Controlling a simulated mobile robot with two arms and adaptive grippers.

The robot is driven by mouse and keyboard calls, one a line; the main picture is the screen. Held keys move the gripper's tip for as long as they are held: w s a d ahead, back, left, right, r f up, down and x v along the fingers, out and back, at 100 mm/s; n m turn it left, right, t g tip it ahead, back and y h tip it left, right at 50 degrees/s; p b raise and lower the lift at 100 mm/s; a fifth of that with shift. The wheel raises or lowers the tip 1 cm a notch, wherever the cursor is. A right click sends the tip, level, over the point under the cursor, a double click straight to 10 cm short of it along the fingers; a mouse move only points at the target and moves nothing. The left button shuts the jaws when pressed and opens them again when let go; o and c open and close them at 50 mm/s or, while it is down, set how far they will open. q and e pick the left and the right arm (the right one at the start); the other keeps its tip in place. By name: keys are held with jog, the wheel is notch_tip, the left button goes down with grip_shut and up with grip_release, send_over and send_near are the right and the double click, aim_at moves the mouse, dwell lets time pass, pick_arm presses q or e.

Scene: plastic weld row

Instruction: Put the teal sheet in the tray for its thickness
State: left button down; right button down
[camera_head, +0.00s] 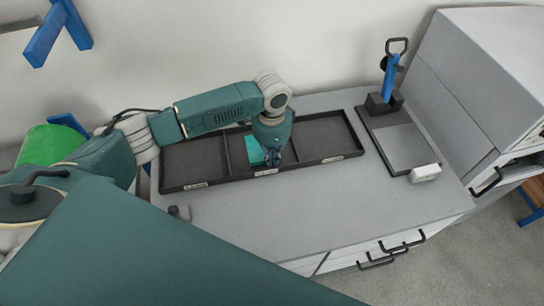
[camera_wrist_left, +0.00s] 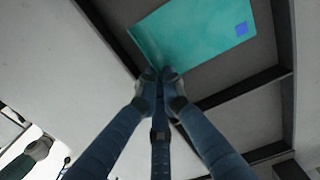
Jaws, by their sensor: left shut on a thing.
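The teal sheet (camera_head: 254,150) is a thin rectangle over the middle compartment of a dark tray (camera_head: 222,182) with three compartments. My left gripper (camera_head: 273,157) points down there and is shut on the sheet's edge. In the left wrist view the sheet (camera_wrist_left: 190,38) bears a small blue square near one corner, and my fingertips (camera_wrist_left: 160,76) meet at its near edge. I cannot tell whether the sheet rests on the tray floor or is just above it. My left forearm and wrist hide part of the tray's back. My right gripper is not in view.
Small pale labels (camera_head: 266,172) sit on the tray's front edge. The grey worktop (camera_head: 330,208) is clear in front.

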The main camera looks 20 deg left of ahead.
pick_arm(q)
jog(key=c, duration=1.9)
grip_release()
jog(key=shift+f, duration=0.1)
notch_tip(320, 180, up, 12)
jog(key=shift+r+b, duration=0.15)
jog(key=shift+b, duration=0.5)
jog(key=shift+s, duration=0.1)
